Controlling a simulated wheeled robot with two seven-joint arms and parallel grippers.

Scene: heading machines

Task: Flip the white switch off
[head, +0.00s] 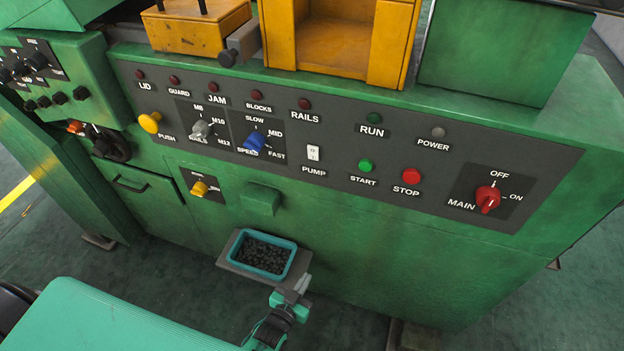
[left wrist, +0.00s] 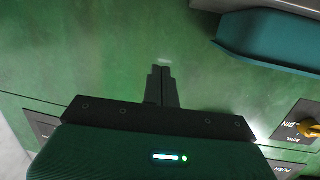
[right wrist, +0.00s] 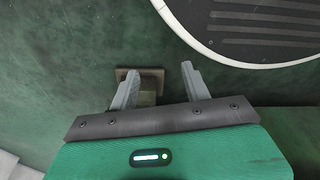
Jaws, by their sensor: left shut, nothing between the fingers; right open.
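The white switch (head: 313,152) is a small rocker above the PUMP label, near the middle of the dark control panel (head: 340,185). Which way it is set is too small to tell. My left gripper (head: 298,289) is below the panel, beside the front right corner of the blue parts tray, well under the switch. Its fingers also show in the left wrist view (left wrist: 161,84), shut and empty before green metal. My right gripper (right wrist: 158,85) shows only in the right wrist view, open and empty. The switch is in neither wrist view.
A blue tray (head: 289,268) of dark small parts stands on a ledge below the panel. A green box (head: 261,198) juts out above it. The green START button (head: 366,166), red STOP button (head: 411,176) and blue speed knob (head: 256,142) flank the switch.

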